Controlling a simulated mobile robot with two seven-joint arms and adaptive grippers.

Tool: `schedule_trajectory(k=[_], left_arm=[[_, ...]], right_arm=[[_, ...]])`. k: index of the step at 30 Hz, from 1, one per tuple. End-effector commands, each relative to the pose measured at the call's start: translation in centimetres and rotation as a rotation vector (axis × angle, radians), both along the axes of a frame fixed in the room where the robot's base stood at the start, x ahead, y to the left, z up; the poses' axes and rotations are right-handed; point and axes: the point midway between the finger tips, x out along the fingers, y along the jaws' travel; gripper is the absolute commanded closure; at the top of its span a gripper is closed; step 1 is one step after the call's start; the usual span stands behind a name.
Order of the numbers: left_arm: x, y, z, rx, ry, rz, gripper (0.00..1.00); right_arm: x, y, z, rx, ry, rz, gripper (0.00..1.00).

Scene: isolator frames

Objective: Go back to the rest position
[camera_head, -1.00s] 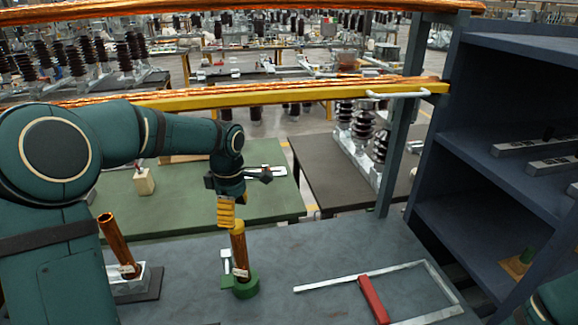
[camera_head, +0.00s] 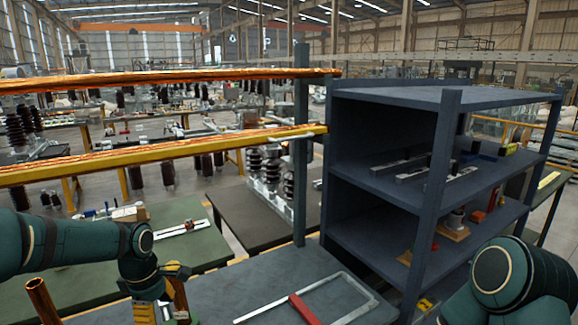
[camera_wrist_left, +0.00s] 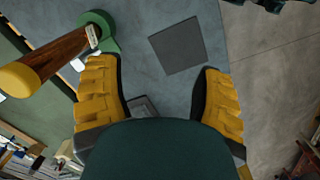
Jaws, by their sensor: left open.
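My left gripper (camera_head: 150,312) hangs at the lower left of the head view, partly cut off by the bottom edge. In the left wrist view its two yellow fingers (camera_wrist_left: 158,95) are spread wide with nothing between them. A copper-brown post (camera_wrist_left: 58,58) with a yellow cap and green base stands beside the left finger, outside the jaws. In the head view this post (camera_head: 179,296) shows just right of the gripper. My right arm (camera_head: 515,285) shows at the lower right; its gripper is out of the picture.
Orange-and-yellow rails (camera_head: 170,151) cross behind my left arm. Another copper tube (camera_head: 42,300) rises at lower left. A dark shelf unit (camera_head: 440,115) stands at right. A red-handled metal frame (camera_head: 345,312) lies on the grey bench (camera_head: 245,285). A dark square plate (camera_wrist_left: 177,46) lies below the gripper.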

Motion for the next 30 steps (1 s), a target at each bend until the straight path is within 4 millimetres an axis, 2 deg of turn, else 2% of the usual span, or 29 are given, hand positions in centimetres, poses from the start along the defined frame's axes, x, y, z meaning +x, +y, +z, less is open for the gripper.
schedule_trajectory(k=[1, 5, 8, 12, 15, 19, 25, 30], left_arm=[[-0.1, -1.6, -2.1, -0.031, -0.009, -0.085, 0.32], [-0.9, -5.7, -7.2, -0.11, -0.068, -0.316, 0.32], [-2.3, -9.1, -11.2, -0.164, -0.128, -0.502, 0.32], [-5.5, -13.4, -16.3, -0.206, -0.23, -0.754, 0.32], [-8.1, -15.7, -19.2, -0.203, -0.298, -0.913, 0.32], [-11.5, -17.4, -21.8, -0.168, -0.364, -1.088, 0.32], [-16.4, -18.5, -24.3, -0.078, -0.415, -1.325, 0.32], [-16.1, -18.5, -28.5, -0.069, -0.417, -1.333, 0.32]], right_arm=[[0.1, 0.0, 0.0, 0.0, -0.001, 0.0, 0.28], [0.1, 0.0, -0.1, 0.0, -0.002, -0.001, 0.28], [0.1, 0.0, -0.1, 0.0, -0.002, -0.001, 0.28], [0.1, 0.0, 0.0, 0.0, -0.001, 0.0, 0.28], [0.1, 0.0, 0.0, 0.0, -0.001, 0.0, 0.28], [0.1, 0.0, 0.0, 0.0, -0.001, 0.0, 0.28], [0.1, 0.0, 0.0, 0.0, -0.001, 0.0, 0.28], [-0.1, 0.2, -4.4, -0.003, 0.007, 0.004, 0.28]])
